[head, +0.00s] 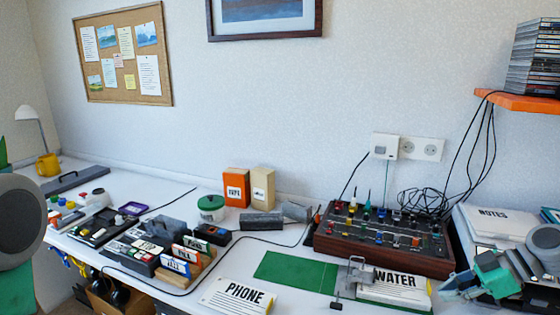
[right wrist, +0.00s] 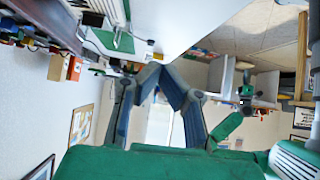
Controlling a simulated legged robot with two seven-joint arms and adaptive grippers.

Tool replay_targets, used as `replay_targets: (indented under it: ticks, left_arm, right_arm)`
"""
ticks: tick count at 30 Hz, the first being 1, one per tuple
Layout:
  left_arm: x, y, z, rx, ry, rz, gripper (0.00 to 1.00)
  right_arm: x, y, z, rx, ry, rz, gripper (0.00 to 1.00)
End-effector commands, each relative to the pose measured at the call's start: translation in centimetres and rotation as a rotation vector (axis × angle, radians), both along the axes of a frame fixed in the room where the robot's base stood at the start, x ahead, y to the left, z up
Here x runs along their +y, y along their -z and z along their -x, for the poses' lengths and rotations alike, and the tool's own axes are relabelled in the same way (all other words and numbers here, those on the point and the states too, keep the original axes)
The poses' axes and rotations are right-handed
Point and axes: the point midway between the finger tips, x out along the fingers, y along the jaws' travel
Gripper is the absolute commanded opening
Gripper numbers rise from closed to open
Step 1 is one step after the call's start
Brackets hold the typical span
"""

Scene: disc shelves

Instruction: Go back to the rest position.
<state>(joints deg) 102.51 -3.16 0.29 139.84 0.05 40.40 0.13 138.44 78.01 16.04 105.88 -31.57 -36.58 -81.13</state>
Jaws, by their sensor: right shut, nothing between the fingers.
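My right gripper (head: 462,283) is at the right end of the desk, just right of the card marked WATER (head: 395,285). In the right wrist view the two fingers of the right gripper (right wrist: 163,76) come together at the tips. It is shut and empty. Part of my left arm, a grey joint with a green link, shows at the left edge of the head view. My left gripper is not visible there.
A control box with knobs (head: 385,240) stands behind the WATER card. A white stack marked NOTES (head: 500,220) and an orange shelf (head: 518,101) with disc cases are at the right.

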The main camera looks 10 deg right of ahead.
Motion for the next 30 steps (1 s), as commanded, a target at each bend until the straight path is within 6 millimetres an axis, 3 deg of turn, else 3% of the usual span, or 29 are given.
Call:
replay_targets:
  ticks: [11, 20, 23, 27, 30]
  left_arm:
    - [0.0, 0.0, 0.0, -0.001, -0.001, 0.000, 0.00]
    - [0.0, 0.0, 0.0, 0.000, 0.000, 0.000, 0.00]
    - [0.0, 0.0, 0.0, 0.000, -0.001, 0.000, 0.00]
    - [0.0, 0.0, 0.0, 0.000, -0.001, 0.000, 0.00]
    - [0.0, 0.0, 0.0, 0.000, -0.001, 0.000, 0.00]
  right_arm:
    - [3.2, 2.3, 0.2, 0.138, 0.079, 0.016, 0.00]
    - [8.6, 6.1, 2.2, 0.336, 0.215, 0.065, 0.00]
    - [11.0, 8.4, 4.1, 0.434, 0.295, 0.103, 0.00]
    - [14.0, 12.3, 8.2, 0.577, 0.448, 0.176, 0.00]
    - [15.1, 14.8, 11.6, 0.652, 0.558, 0.235, 0.00]
